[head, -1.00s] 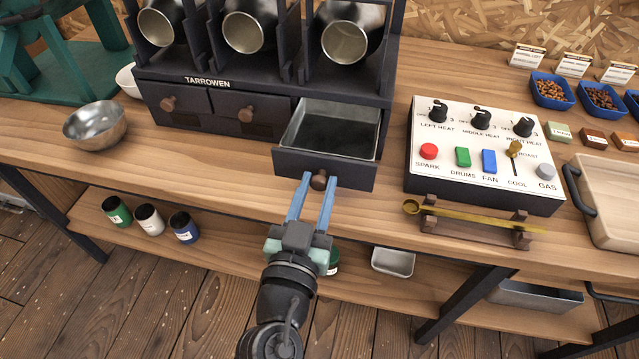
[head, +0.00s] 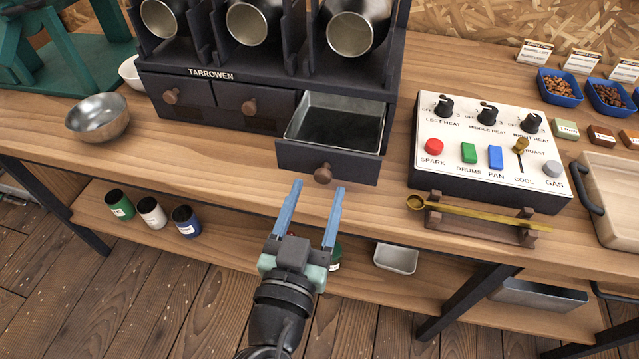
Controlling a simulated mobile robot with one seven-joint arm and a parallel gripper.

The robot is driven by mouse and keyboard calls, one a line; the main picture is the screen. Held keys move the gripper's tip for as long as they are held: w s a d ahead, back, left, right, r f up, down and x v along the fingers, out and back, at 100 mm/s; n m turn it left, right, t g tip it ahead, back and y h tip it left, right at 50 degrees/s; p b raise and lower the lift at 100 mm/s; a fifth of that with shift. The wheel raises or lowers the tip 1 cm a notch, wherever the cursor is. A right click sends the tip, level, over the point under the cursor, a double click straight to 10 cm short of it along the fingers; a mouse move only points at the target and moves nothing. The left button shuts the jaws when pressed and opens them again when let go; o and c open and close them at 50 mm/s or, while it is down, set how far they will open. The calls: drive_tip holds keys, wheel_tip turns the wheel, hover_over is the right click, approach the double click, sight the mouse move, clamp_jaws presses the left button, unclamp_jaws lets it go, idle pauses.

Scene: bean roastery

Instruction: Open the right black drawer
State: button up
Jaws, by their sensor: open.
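The right black drawer (head: 355,167) stands pulled out from the black TARROWEN roaster (head: 300,88), showing its metal-lined, empty-looking inside (head: 337,122). Its round brown knob (head: 323,174) faces me. My gripper (head: 318,187) is open, its two blue fingers apart and empty. The fingertips are just in front of and below the knob in the picture, with no visible contact. The middle drawer (head: 257,110) and left drawer (head: 180,101) are shut.
A metal bowl (head: 97,118) stands at the left. The control panel (head: 490,155) and a brass scoop on a wooden stand (head: 480,220) are at the right. Below the bench edge, a shelf (head: 350,258) holds several canisters and a small metal tray (head: 395,258).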

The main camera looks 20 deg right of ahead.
drive_tip(key=b+v, duration=0.2)
drive_tip(key=v, duration=0.7)
drive_tip(key=shift+s+a, duration=0.25)
drive_tip(key=shift+s, duration=0.05)
drive_tip(key=w+a+r+n+t+y, duration=0.1)
drive_tip(key=w+r+t+y, duration=0.3)
drive_tip(key=r, duration=0.7)
drive_tip(key=w+a+r+n+t, duration=0.15)
drive_tip(key=w+r, duration=0.45)
drive_tip(key=r, duration=0.6)
drive_tip(key=s+a+r+n+t+y+p, duration=0.1)
drive_tip(key=s+r+t+y+p, duration=0.1)
drive_tip(key=r+p, duration=0.5)
drive_tip(key=s+a+r+n+t+y+p, duration=0.1)
drive_tip(key=r+p, duration=0.6)
drive_tip(key=r, duration=1.2)
drive_tip(key=s+a+r+n+t+y+p, duration=0.1)
drive_tip(key=s+r+n+t+y+p, duration=0.1)
drive_tip(key=r+p, duration=0.6)
wheel_tip(320, 180, up, 6)
drive_tip(key=shift+s+r+t+y, duration=0.1)
drive_tip(key=shift+s+t+y, duration=0.45)
drive_tip(key=shift+t, duration=0.4)
